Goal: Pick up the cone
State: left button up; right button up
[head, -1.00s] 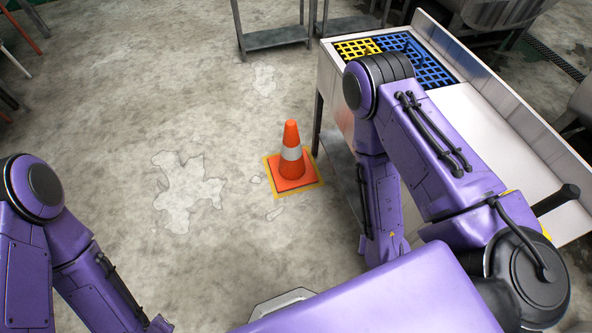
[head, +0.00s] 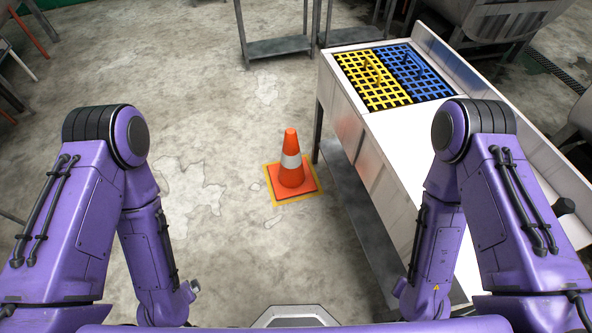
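An orange traffic cone (head: 291,170) with a white band stands upright on the concrete floor, ahead of me and just left of the table. Its square orange base sits within a yellow square outline (head: 273,197). Both my arms are bent, one on each side of the picture, with the forearms pointing down. Neither gripper shows; both are hidden below or behind the arm links. No part of my arms touches the cone.
A white-topped metal table (head: 420,150) stands at the right, close to the cone. It holds a yellow grid (head: 374,88) and a blue grid (head: 421,75). A grey metal rack (head: 279,46) stands farther back. The floor left of the cone is open.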

aim_at(291, 176)
jog(key=u, duration=0.95)
jog(key=i, duration=2.8)
jog(key=z, duration=3.9)
